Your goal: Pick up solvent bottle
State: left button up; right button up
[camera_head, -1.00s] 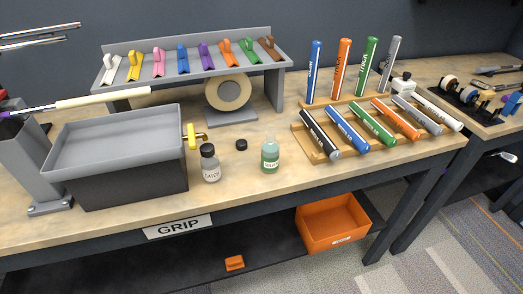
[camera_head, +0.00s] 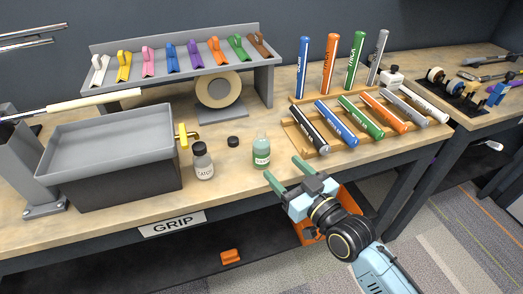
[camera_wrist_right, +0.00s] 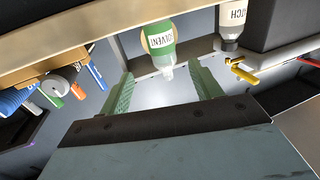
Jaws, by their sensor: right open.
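The solvent bottle (camera_head: 262,154) is a small clear bottle with green contents and label, upright near the bench's front edge. Its neck shows no cap. In the right wrist view the bottle (camera_wrist_right: 160,42) appears upside down, its label reading SOLVENT, ahead of the gap between my fingers. My right gripper (camera_head: 283,170) is open and empty, its green fingers pointing toward the bottle from the front right. The wrist view shows both fingers (camera_wrist_right: 160,88) apart, with the bottle beyond the tips. My left gripper is not in view.
A dark-capped bottle (camera_head: 203,162) stands to the left. A small black cap (camera_head: 233,141) lies behind, between the bottles. A grey tray-topped bin (camera_head: 110,140) with a yellow-handled tap is further left. A tape roll (camera_head: 240,88) stands behind.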

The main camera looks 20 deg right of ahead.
aim_at(268, 153)
jog(key=x, duration=0.6)
jog(key=shift+w+a, duration=0.1)
jog(key=shift+w, duration=0.05)
jog(key=shift+b+x, duration=0.45)
jog(key=shift+x, duration=2.2)
jog(key=shift+a+r, duration=0.1)
jog(key=shift+a, duration=0.05)
jog(key=shift+c, duration=0.4)
jog(key=c, duration=1)
